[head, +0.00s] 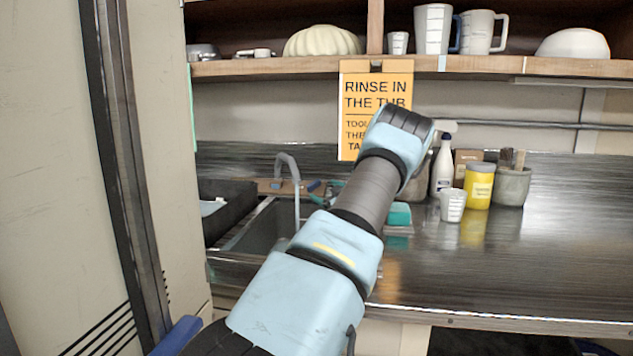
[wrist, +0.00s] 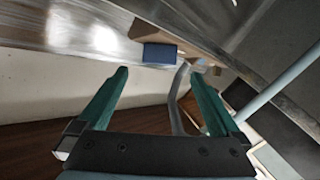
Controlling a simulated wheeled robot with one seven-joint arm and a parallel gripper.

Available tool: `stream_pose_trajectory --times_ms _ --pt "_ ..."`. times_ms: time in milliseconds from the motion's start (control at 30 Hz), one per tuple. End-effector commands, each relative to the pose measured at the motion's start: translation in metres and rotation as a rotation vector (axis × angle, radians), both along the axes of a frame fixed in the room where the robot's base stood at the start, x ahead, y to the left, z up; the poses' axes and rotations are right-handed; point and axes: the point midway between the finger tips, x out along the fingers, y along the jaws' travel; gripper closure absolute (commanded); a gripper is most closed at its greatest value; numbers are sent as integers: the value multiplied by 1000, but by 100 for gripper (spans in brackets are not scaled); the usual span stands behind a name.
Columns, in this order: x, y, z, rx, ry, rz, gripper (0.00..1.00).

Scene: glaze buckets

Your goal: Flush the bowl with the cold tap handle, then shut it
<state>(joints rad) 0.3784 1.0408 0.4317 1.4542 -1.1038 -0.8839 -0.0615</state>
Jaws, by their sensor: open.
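The sink bowl (head: 250,234) is at the left of the counter in the head view, partly behind my arm. A grey gooseneck tap (head: 284,162) stands over it and also shows in the wrist view (wrist: 177,97). A pale column (head: 297,205) hangs below the spout and looks like running water; it seems to cross the right of the wrist view (wrist: 275,92). A blue block, likely the cold tap handle (wrist: 160,53), is beyond my fingertips and apart from them; it shows in the head view (head: 313,186). My gripper (wrist: 158,74) is open and empty, its teal fingers either side of the handle's line.
A dark tray (head: 228,190) lies left of the sink. A spray bottle (head: 443,168), white cup (head: 453,206), yellow jar (head: 479,186) and grey brush pot (head: 512,186) stand right of my arm. The right counter is clear. A shelf (head: 280,67) runs above.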

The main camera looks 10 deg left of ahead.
Motion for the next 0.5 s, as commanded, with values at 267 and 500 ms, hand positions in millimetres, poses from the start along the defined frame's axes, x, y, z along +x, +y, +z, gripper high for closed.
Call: stream_pose_trajectory --times_ms 267,500 --pt "34 29 2 1 -1 1 0" --pt "49 40 1 0 -1 0 0"
